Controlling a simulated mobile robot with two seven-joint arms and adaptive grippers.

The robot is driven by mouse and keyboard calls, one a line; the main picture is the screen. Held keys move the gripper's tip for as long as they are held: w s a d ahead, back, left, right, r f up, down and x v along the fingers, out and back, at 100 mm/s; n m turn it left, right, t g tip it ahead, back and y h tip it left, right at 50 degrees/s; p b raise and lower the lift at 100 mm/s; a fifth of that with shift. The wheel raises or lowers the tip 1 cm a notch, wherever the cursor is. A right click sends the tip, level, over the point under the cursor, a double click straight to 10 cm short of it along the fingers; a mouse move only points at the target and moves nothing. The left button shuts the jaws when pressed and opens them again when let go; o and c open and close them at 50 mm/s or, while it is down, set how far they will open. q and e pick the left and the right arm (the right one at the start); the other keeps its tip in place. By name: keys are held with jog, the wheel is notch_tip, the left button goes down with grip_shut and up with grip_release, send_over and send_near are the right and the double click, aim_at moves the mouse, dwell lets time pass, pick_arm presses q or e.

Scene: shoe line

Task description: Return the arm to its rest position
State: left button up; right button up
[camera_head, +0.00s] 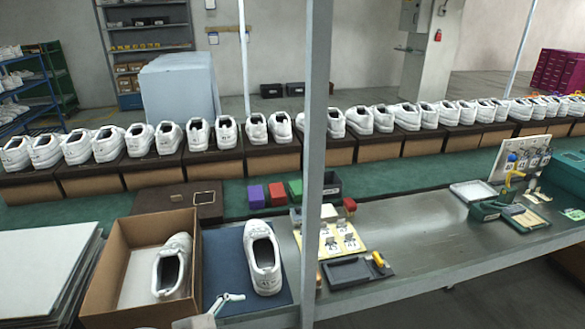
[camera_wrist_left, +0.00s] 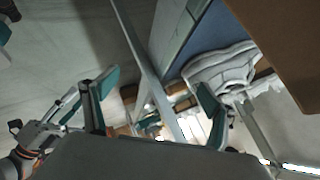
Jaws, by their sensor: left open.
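My left gripper (camera_head: 228,299) shows small at the bottom edge of the head view, in front of the blue mat (camera_head: 222,248). In the left wrist view its two teal-padded fingers (camera_wrist_left: 157,103) are spread wide with nothing between them. One white shoe (camera_head: 264,262) lies on the blue mat, right of the gripper and apart from it. Another white shoe (camera_head: 173,268) is inside the open cardboard box (camera_head: 112,272), left of the gripper. A white shoe (camera_wrist_left: 218,68) also shows beyond the fingers in the wrist view. My right gripper is not in view.
A grey post (camera_head: 314,150) rises in front of the bench, right of the mat. Grey-white sheets (camera_head: 40,265) are stacked left of the box. A dark tray (camera_head: 350,270) and yellow cards (camera_head: 335,240) lie right of the post. A row of shoes on boxes lines the back.

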pick_arm(q)
jog(key=s+a+f+n+t+y, duration=0.3)
jog(key=s+a+f+n, duration=0.5)
jog(key=s+f+n, duration=0.4)
jog(key=shift+a+f, duration=0.3)
jog(key=shift+f, duration=0.45)
